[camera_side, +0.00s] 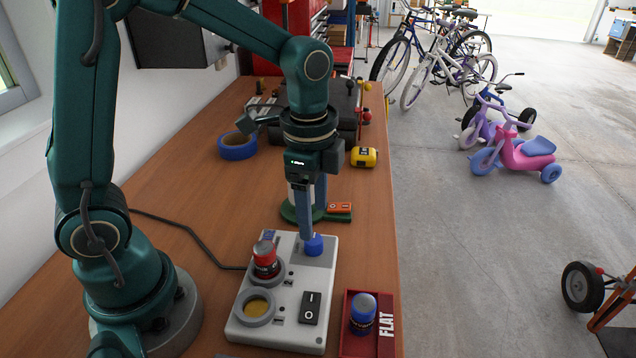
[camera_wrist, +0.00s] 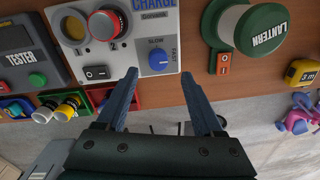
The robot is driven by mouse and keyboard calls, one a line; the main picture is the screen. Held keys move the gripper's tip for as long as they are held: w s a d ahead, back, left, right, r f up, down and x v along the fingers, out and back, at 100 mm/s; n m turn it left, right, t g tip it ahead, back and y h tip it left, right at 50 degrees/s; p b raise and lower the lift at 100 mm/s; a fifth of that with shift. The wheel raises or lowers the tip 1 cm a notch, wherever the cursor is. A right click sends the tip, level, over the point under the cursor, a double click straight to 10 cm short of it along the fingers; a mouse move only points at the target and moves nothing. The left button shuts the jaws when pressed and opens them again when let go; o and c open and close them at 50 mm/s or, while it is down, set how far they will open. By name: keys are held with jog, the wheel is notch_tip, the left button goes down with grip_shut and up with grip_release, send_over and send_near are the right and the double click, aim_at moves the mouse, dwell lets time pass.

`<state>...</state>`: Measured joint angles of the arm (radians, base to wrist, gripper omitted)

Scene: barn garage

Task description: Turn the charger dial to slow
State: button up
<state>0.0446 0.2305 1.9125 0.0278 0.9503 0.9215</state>
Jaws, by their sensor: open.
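The charger (camera_side: 283,325) is a pale grey box on the bench. Its blue dial (camera_side: 315,245) sits at the far right corner, partly hidden by my gripper in the side view. In the wrist view the dial (camera_wrist: 158,60) has SLOW printed above it and FAST to its right; where its pointer aims is too small to tell. My gripper (camera_wrist: 160,76) is open and empty, its fingertips spread to either side just below the dial in the picture. In the side view my gripper (camera_side: 307,236) points down at the dial; whether it touches is unclear.
A red-topped battery (camera_side: 265,258) stands in one charger socket; the other socket (camera_side: 255,307) is empty. A black rocker switch (camera_side: 310,308) is beside them. A red FLAT tray (camera_side: 386,325) holds a blue battery (camera_side: 362,312). A green lantern (camera_wrist: 255,30) and tester (camera_wrist: 20,60) flank the charger.

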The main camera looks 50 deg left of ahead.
aim_at(313, 239)
jog(key=shift+f, duration=2.8)
grip_shut()
